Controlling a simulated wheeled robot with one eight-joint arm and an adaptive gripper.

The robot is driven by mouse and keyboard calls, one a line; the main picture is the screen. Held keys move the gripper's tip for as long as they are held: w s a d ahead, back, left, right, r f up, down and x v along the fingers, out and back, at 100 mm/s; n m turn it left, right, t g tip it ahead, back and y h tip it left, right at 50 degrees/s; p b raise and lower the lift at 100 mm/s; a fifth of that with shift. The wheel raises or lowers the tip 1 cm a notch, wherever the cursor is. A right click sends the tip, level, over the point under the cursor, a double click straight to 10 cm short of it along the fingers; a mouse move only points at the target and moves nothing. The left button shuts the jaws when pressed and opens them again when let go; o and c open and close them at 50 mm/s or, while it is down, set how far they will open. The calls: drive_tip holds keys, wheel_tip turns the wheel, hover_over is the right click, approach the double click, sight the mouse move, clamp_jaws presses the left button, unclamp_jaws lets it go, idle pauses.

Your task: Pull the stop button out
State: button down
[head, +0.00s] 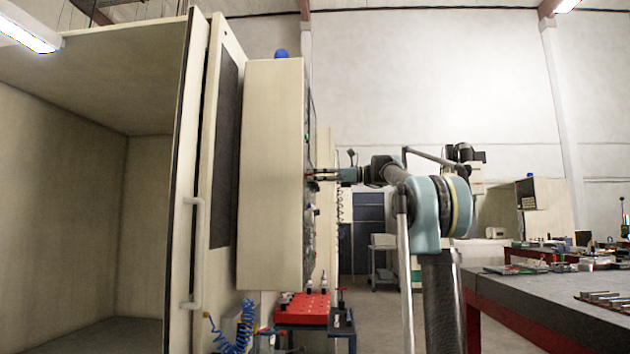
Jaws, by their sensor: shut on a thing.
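My gripper (322,175) reaches left from my arm to the front face of the machine's control panel box (271,175). The panel is seen nearly edge-on, so its front face shows only as a thin strip with small dark knobs. The fingertips are at a small red part, probably the stop button (308,174), at about mid-height of the panel. My gripper is shut on it. How far the button stands out from the panel is too small to tell.
A tall cream machine door with a handle (194,250) stands left of the panel. A red tray (301,309) on a stand is below it. A grey workbench (560,300) with metal parts is at the right. Open floor shows behind, near a grey cart (383,258).

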drive_tip(key=shift+d, duration=0.6)
drive_tip(key=c, duration=1.1)
unclamp_jaws()
drive_tip(key=shift+d, duration=0.1)
drive_tip(key=d, duration=1.2)
drive_tip(key=shift+w, duration=0.2)
